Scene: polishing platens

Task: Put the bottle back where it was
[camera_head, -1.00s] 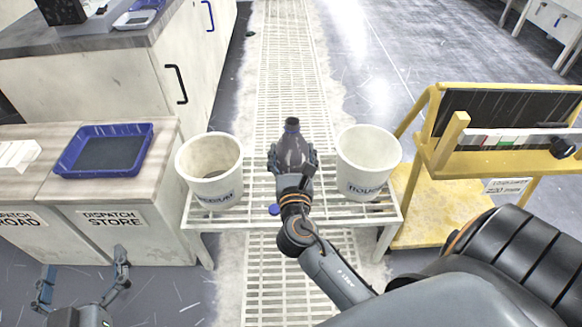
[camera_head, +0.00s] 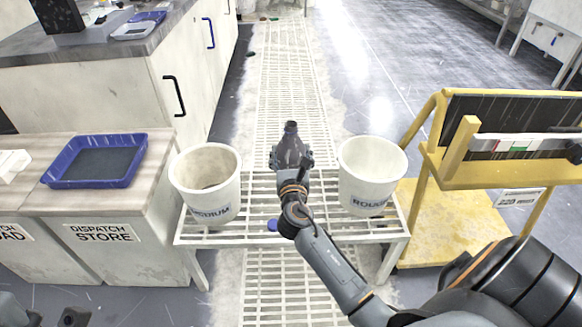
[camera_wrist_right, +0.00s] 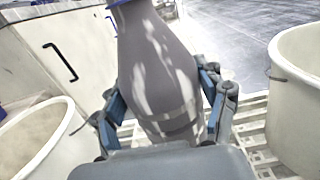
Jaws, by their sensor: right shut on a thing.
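A dark grey bottle (camera_head: 291,145) with a narrow neck stands upright above the white slatted rack (camera_head: 260,238), between two white buckets. My right gripper (camera_head: 291,162) is shut on its lower body. In the right wrist view the bottle (camera_wrist_right: 158,65) sits between the two fingers of the gripper (camera_wrist_right: 165,105), its top cut off by the frame. Whether its base touches the slats is hidden. My left gripper (camera_head: 42,310) shows only its fingertips at the bottom left edge, spread apart and with nothing seen between them.
The MEDIUM bucket (camera_head: 207,185) is left of the bottle and the ROUGH bucket (camera_head: 370,175) right of it. A small blue round object (camera_head: 272,225) is near the rack's front. A blue tray (camera_head: 97,160) lies on the left counter; a yellow stand (camera_head: 430,225) is at right.

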